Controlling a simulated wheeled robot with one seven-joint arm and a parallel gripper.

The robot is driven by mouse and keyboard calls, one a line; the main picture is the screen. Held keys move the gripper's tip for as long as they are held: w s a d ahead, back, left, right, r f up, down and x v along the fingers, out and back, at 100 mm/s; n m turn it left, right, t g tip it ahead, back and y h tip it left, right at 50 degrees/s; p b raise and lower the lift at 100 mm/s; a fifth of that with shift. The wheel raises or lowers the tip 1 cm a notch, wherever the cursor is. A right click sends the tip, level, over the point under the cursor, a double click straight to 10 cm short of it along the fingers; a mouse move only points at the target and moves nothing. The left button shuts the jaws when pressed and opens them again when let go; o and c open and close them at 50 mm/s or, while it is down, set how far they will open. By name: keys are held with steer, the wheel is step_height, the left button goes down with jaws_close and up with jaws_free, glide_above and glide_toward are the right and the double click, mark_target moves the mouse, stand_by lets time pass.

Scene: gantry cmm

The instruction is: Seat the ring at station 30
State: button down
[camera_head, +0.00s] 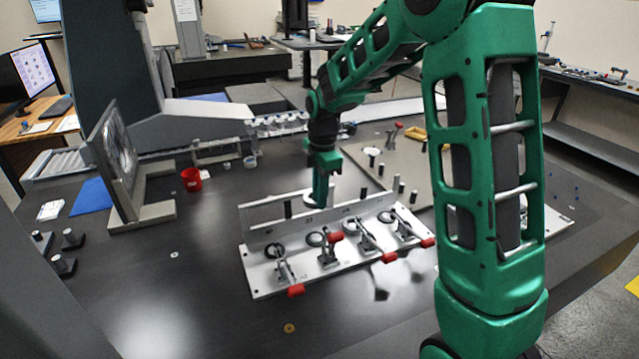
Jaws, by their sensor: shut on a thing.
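A pale metal fixture plate (262,278) lies on the dark table, with an upright back rail (268,229). Several stations stand in a row along it, each with a dark round ring-like part and a toggle clamp with a red handle. The station numbers are too small to read, so I cannot tell which is station 30. My gripper (320,200) points down over the rear of the fixture, near the middle of the rail. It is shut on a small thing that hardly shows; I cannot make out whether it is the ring.
Red clamp handles (296,290) stick out at the fixture's front edge. A beige plate (410,165) with upright pins lies behind right. A red cup (191,180) and a framed panel on a stand (113,160) are at left.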

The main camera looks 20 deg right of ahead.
glide_toward(319, 244)
steer(key=shift+a+f, duration=0.1)
steer(key=shift+f, duration=2.45)
steer(key=shift+f, duration=0.45)
stand_by(0.6)
steer(key=c, duration=1.6)
jaws_free()
steer(key=shift+c, duration=0.2)
steer(key=r, duration=1)
steer(key=shift+w+d+r, duration=0.1)
steer(key=shift+d+r, duration=0.15)
steer(key=shift+r, duration=0.15)
